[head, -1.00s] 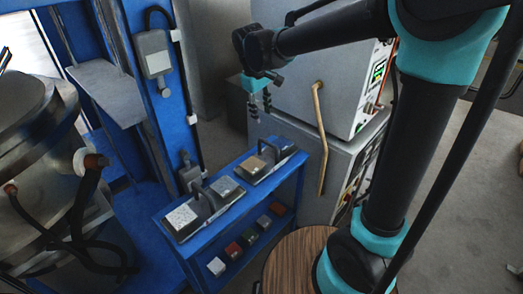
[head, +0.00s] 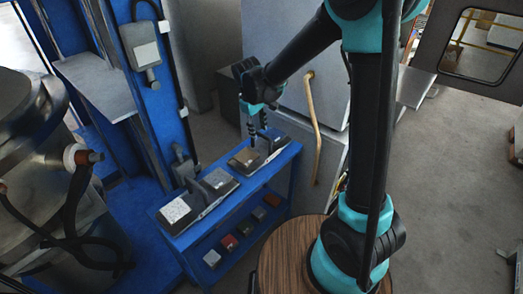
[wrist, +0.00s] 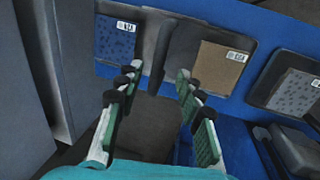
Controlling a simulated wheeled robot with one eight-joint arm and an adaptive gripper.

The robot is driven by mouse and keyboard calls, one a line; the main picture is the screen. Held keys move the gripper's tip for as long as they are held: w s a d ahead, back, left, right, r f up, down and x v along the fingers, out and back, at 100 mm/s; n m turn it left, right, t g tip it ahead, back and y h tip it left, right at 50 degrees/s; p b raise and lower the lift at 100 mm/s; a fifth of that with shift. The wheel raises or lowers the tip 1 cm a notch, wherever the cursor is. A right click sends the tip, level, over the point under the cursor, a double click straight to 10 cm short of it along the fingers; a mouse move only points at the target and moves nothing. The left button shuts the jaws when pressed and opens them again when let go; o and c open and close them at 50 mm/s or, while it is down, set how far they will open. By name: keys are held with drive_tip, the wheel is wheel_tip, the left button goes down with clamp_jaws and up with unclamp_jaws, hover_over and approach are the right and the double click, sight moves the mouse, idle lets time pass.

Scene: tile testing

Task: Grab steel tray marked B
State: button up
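Two steel trays with upright handles sit on the blue cart: one nearer tray (head: 205,207) and one farther tray (head: 262,164). No letter B is readable on either. The nearer tray carries a white speckled tile (head: 175,211) and a grey tile (head: 219,182). The farther tray carries a brown tile (head: 244,158). My gripper (head: 252,139) is over the farther tray, close to its handle. In the wrist view, my gripper (wrist: 155,82) has its fingers apart, with a dark handle (wrist: 158,55) just ahead between a blue-grey tile (wrist: 114,38) and a brown tile. Contact is not visible.
The blue cart (head: 232,207) has a lower shelf with several small blocks. A blue press frame (head: 157,120) stands to its left, and a grey cabinet with a tan bar handle (head: 313,130) stands behind at right. Open floor (head: 440,200) lies at the right.

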sight(261, 134)
drive_tip(key=f, duration=0.2)
drive_tip(key=d+f, duration=0.1)
drive_tip(key=f, duration=0.1)
drive_tip(key=shift+w, duration=0.4)
clamp_jaws()
